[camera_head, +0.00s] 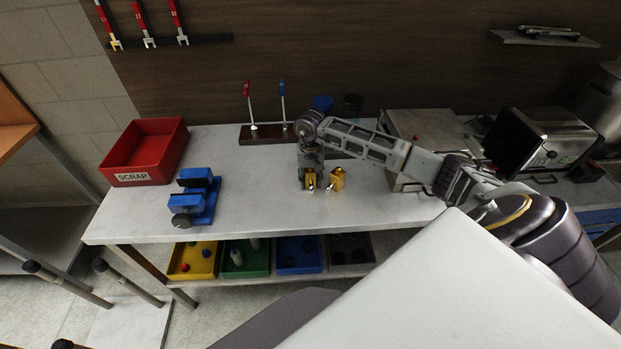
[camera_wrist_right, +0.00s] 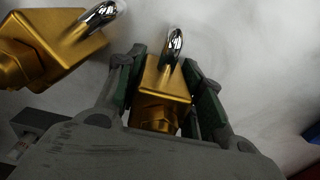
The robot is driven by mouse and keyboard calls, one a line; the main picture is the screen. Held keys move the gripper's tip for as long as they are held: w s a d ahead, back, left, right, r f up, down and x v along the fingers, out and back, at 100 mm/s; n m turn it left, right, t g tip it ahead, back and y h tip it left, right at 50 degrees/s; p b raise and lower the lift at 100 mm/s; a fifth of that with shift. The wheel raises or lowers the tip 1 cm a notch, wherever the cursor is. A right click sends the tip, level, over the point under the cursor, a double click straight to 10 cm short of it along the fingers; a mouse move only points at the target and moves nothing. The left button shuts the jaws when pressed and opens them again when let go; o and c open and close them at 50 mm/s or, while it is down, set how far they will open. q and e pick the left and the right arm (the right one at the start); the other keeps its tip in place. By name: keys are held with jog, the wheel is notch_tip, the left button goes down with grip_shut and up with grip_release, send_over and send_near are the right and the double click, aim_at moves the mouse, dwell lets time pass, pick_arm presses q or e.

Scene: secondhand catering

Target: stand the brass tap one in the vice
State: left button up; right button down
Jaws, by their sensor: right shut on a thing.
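My right gripper (camera_head: 310,180) is over the middle of the table. It is shut on a brass tap (camera_wrist_right: 163,85), a gold body with a chrome stem, seen between the green-padded fingers in the right wrist view. A second similar gold piece (camera_head: 337,179) stands just right of it, apart from the gripper; it also shows at the upper left of the right wrist view (camera_wrist_right: 50,45). The blue vice (camera_head: 197,195) stands on the left part of the table, well left of the gripper. I cannot tell whether the held tap touches the table. My left gripper is not in view.
A red SCRAP bin (camera_head: 145,152) stands at the back left, behind the vice. A dark stand with red and blue levers (camera_head: 266,134) is at the back. An oven (camera_head: 540,140) is at the right. The tabletop (camera_head: 250,200) between vice and gripper is clear.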

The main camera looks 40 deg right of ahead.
jog(key=shift+f, duration=0.1)
jog(key=c, duration=0.9)
grip_release()
jog(key=shift+r, duration=0.2)
notch_tip(320, 180, up, 10)
jog(key=shift+f+b, duration=0.1)
jog(key=shift+b, duration=1.1)
jog(key=shift+r, duration=1)
jog(key=shift+o, duration=0.4)
